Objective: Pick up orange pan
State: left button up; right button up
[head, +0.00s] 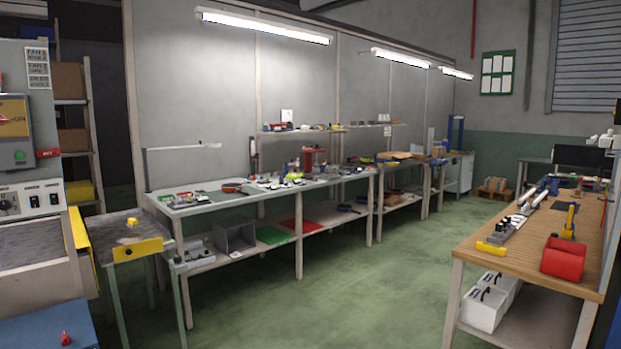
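I cannot clearly make out an orange pan. A small, round orange-red item with a dark rim (232,187) lies on the long grey workbench (215,208), left of its middle. It is too small to tell if it is a pan. Neither of my grippers is in view.
A wooden bench (540,231) stands at the right with a red bin (563,259) on it and white boxes below. A machine with a conveyor (40,252) and a small side table (125,268) stand at the left. The green floor (370,275) between the benches is clear.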

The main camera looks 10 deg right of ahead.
aim_at(237, 190)
jog(key=i+l+z, duration=0.15)
jog(key=i+z, duration=0.15)
jog(key=i, duration=0.4)
jog(key=i+z, duration=0.2)
jog(key=i, duration=1.25)
jog(key=i+u, duration=0.15)
jog(key=i, duration=0.3)
jog(key=i+l+u, duration=0.1)
jog(key=i, duration=0.35)
jog(key=i+l+u, duration=0.15)
jog(key=i, duration=0.25)
jog(key=i+l+u, duration=0.2)
jog(key=i+u, duration=0.2)
jog(key=i+l+u, duration=0.25)
jog(key=u, duration=0.15)
jog(key=i+l+u, duration=0.6)
jog(key=l+u, duration=0.25)
